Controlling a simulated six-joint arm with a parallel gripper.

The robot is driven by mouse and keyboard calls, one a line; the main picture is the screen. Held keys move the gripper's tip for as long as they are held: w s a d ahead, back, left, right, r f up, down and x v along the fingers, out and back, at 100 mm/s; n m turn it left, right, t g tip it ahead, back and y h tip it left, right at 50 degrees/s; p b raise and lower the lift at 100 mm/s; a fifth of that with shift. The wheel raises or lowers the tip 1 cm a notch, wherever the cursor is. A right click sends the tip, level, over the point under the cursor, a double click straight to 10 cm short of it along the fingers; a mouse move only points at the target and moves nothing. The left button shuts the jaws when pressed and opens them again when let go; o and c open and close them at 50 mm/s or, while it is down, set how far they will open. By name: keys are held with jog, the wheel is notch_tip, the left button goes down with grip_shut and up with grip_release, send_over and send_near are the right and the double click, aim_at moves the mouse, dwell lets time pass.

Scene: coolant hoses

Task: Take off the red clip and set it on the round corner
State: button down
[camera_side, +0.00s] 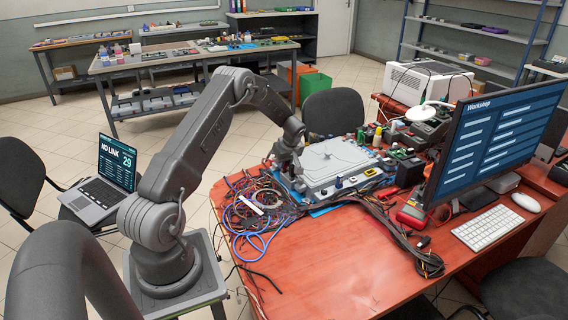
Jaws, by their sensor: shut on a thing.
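A pale grey flat unit (335,160) with a raised lid lies on the far left part of the red table. Small dark and blue fittings sit along its edges. My gripper (287,168) points down at the unit's left edge, next to a tangle of cables. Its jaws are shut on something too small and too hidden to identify. I cannot make out the red clip in this view. I cannot tell which corner of the unit is the round one.
Tangled blue, black and coloured cables (252,212) cover the table's left edge. A thick dark cable bundle (405,240) runs along the unit's front side. A monitor (497,138) and keyboard (489,228) stand at the right. The red tabletop (335,260) in front is mostly clear.

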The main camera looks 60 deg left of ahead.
jog(key=shift+r, duration=0.5)
jog(key=r, duration=0.2)
jog(key=s+r, duration=0.1)
jog(key=shift+a+r, duration=0.25)
jog(key=shift+r, duration=0.15)
jog(key=s+a+r, duration=0.3)
jog(key=s+r, duration=0.6)
jog(key=s, duration=0.1)
jog(key=shift+a, duration=0.1)
jog(key=shift+m, duration=0.6)
jog(key=s+f, duration=0.1)
jog(key=f, duration=1.1)
jog(key=s+f, duration=0.1)
jog(key=f, duration=0.5)
jog(key=shift+s+a, duration=0.35)
